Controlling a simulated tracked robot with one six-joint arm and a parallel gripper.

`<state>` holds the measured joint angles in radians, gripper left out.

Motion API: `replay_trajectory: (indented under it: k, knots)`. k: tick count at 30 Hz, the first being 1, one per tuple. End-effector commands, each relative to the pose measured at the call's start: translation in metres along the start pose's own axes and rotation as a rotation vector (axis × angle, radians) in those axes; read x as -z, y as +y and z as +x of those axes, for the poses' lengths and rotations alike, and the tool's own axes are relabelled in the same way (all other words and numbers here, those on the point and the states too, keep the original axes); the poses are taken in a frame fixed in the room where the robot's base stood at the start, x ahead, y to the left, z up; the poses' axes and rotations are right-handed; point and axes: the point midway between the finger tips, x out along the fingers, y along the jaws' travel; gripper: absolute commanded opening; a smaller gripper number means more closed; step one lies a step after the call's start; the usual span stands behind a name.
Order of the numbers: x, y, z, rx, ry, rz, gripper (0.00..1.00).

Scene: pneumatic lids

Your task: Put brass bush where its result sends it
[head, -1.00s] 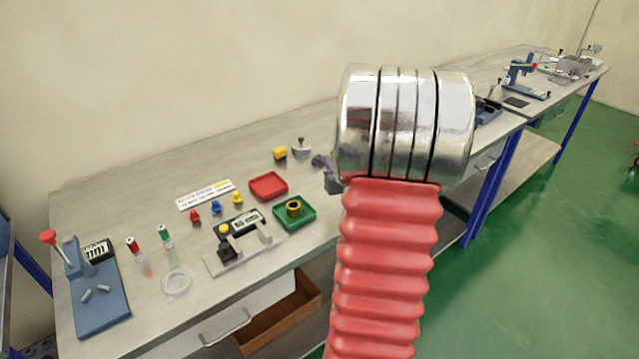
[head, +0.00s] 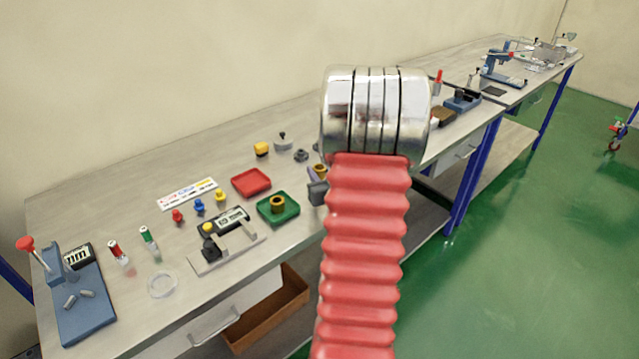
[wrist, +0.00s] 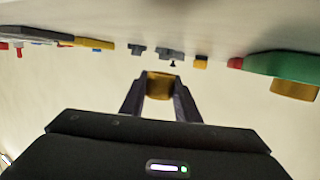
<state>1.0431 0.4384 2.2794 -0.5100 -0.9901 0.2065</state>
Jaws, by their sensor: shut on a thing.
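My gripper (wrist: 160,92) is shut on a brass bush (wrist: 159,85), held between the two dark fingertips in the wrist view. In the head view the held bush (head: 320,171) shows beside my red bellows arm, above the bench near its front edge, just right of the green tray. The green tray (head: 293,216) has another brass bush (head: 277,204) standing in it. The red tray (head: 251,182) behind it is empty. A gauge (head: 225,226) with a display stands on a grey plate left of the green tray; its reading is too small to tell.
Red, blue and yellow small pieces (head: 199,206) stand by a printed strip (head: 188,194). A blue press (head: 82,305), two small bottles and a clear ring (head: 162,285) are at left. My arm hides part of the bench.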

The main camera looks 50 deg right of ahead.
Motion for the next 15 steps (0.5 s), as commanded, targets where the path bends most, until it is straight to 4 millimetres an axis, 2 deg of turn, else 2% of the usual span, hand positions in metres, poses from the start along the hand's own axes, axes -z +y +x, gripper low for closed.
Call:
replay_trajectory:
  k: [10, 15]
  knots:
    - [-0.001, 0.0, 0.001, 0.0, 0.001, 0.0, 0.02]
    - [-0.016, 0.0, 0.003, 0.0, -0.001, 0.002, 0.02]
